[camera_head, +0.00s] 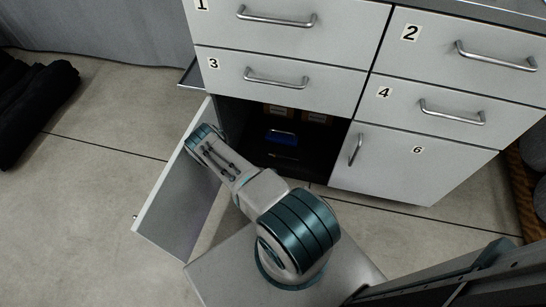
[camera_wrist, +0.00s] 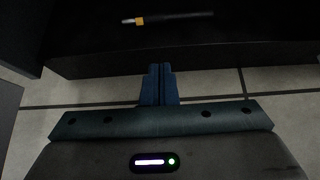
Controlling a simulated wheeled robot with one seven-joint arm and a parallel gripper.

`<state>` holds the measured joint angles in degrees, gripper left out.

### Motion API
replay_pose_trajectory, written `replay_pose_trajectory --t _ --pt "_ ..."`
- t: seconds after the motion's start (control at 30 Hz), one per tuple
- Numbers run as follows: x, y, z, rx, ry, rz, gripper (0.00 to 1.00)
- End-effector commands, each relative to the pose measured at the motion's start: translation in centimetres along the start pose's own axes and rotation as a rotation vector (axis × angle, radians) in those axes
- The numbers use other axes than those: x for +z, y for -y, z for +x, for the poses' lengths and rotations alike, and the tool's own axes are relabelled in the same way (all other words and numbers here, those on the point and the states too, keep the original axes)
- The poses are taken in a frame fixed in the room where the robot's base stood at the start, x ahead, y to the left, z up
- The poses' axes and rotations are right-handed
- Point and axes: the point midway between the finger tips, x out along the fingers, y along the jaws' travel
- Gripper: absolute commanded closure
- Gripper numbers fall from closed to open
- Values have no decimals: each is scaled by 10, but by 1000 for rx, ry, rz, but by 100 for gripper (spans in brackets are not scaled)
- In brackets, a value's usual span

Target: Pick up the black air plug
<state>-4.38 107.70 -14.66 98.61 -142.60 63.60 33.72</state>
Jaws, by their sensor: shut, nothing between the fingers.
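My gripper (camera_wrist: 159,72) shows in the wrist view with its two blue fingers together and nothing between them. A thin dark rod (camera_wrist: 180,17) with an orange band and a pale tip lies on the dark cabinet floor beyond the fingertips, apart from them. It may be the black air plug, but I cannot tell for sure. In the head view a thin object (camera_head: 285,156) lies in the open compartment, too small to make out. My arm reaches toward the compartment's left side there, and the fingers cannot be made out.
The open lower compartment (camera_head: 240,112) is dark inside, with a blue item (camera_head: 281,137) and boxes at the back. Its door (camera_head: 172,205) stands open at left. Closed drawers (camera_head: 285,75) are above, and a closed door (camera_head: 400,165) is at right.

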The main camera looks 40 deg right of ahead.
Motion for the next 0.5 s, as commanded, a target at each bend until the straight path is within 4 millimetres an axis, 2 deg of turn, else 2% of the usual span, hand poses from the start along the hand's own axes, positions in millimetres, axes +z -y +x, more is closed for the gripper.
replay_pose_trajectory --t 0.5 --pt "56 2 84 -4 4 6 100"
